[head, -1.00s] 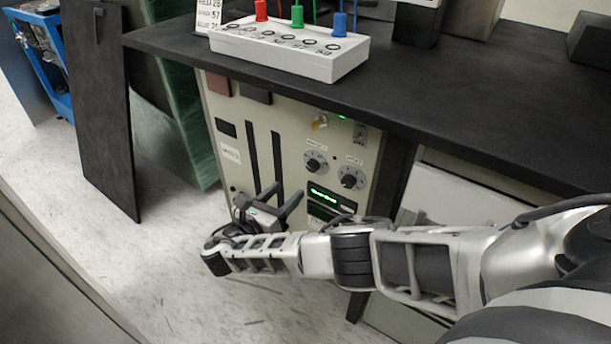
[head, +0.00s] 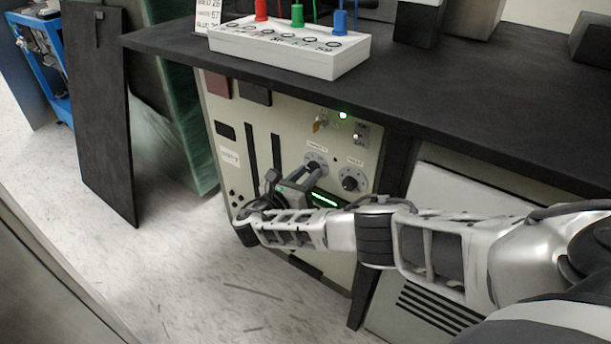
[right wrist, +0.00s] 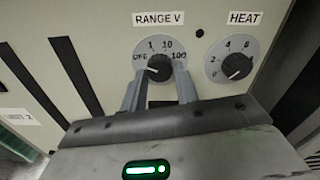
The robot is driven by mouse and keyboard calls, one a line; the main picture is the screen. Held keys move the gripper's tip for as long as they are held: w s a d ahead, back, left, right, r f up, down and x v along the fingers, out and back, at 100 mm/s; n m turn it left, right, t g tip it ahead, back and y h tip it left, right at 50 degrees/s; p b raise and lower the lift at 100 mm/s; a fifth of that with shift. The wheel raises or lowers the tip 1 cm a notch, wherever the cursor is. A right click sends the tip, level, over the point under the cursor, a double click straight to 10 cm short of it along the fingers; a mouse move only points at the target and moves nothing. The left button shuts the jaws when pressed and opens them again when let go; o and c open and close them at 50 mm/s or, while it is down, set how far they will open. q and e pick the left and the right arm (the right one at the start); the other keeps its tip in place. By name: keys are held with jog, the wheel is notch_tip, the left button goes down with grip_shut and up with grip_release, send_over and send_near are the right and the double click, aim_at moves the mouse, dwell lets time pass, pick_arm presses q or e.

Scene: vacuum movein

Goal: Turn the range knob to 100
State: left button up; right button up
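The black range knob (right wrist: 159,67) sits on a grey dial under the "RANGE V" label in the right wrist view. The dial marks read OFF, 1, 10 and 100, with 100 at the right. I cannot tell surely where the knob points. My right gripper (right wrist: 158,76) is open, with one finger to each side of the knob; gaps show between fingers and knob. In the head view my right gripper (head: 292,178) is in front of the panel and partly covers the range dial (head: 317,160). My left gripper is not in view.
The heat knob (right wrist: 236,66) is close on the right of the range dial. A dark board (head: 98,110) leans at left.

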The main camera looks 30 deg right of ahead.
jog(key=shift+c, duration=0.6)
